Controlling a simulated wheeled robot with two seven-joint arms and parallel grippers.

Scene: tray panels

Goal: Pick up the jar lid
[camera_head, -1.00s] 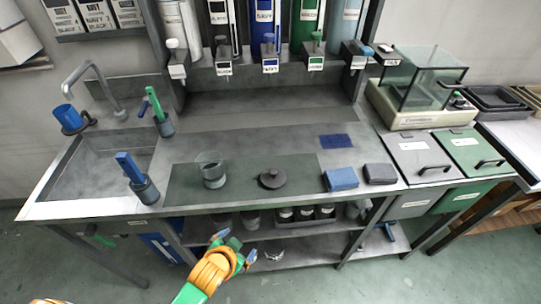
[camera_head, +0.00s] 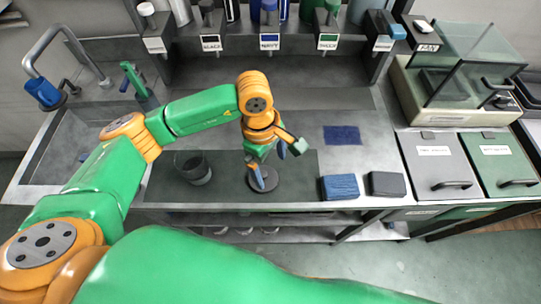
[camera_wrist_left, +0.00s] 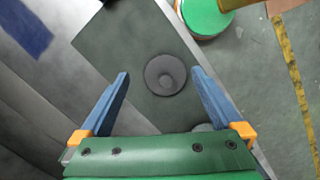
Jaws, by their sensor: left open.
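The jar lid (camera_head: 270,186) is a dark round disc with a central knob. It lies on the dark green mat (camera_head: 305,188) near the counter's front edge. In the left wrist view the whole lid (camera_wrist_left: 165,76) shows, with its knob upward. My left gripper (camera_head: 268,167) is over the lid and hides part of it in the head view. In the left wrist view its blue fingers (camera_wrist_left: 160,74) are open, one to each side of the lid, with nothing between them. The exact height above the lid is hard to tell. My right gripper is not in view.
A glass jar (camera_head: 193,169) stands left of the lid on the mat. A blue folded cloth (camera_head: 339,187) and a dark block (camera_head: 387,184) lie to the right. A sink is at left, with dispensers behind. A glass-cased scale (camera_head: 455,85) stands at right.

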